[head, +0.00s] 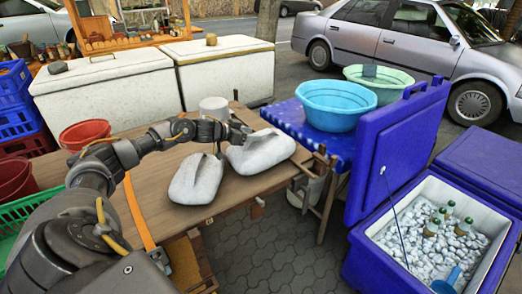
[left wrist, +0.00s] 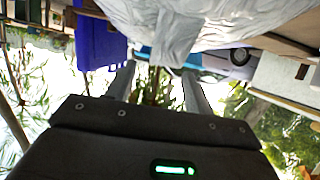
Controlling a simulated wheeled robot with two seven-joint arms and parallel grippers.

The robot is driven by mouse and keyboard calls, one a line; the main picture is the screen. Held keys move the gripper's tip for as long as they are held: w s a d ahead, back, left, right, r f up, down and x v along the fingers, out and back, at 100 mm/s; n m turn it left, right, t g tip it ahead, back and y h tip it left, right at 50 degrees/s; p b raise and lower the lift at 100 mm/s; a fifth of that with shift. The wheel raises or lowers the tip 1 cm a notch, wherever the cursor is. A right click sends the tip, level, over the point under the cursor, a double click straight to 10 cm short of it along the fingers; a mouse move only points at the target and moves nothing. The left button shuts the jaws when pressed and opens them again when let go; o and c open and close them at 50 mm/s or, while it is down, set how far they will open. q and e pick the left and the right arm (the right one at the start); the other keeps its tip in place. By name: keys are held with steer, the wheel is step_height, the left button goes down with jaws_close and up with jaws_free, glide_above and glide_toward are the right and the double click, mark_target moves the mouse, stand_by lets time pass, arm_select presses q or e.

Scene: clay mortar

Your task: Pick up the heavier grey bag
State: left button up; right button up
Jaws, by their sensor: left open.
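Two pale grey bags lie on the wooden table (head: 150,215). The left grey bag (head: 196,180) is nearer to me. The right grey bag (head: 262,152) lies beside it, slightly farther back. My left gripper (head: 243,131) is at the back upper edge of the right bag. In the left wrist view a large grey bag surface (left wrist: 200,22) fills the top, just beyond the two spread fingers of my left gripper (left wrist: 158,85). Nothing shows between them. Contact with the bag cannot be told. My right gripper is out of view.
A white pot (head: 214,107) stands behind the bags. A blue basin (head: 335,103) and a green basin (head: 378,82) rest on a blue-covered table. A blue cooler (head: 365,240) with ice and bottles stands at right. White chests (head: 105,95) and red buckets (head: 85,132) are at left.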

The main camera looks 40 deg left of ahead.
mark_target(260, 133)
arm_select(q)
steer(key=shift+p+x, duration=0.3)
steer(key=shift+x, duration=2.35)
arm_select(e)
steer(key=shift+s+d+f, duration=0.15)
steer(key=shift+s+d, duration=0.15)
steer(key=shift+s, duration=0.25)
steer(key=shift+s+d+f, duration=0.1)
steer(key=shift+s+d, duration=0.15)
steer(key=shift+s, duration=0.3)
arm_select(q)
steer(key=shift+c, duration=0.4)
jaws_close()
steer(key=shift+a, duration=0.1)
steer(key=shift+r, duration=0.2)
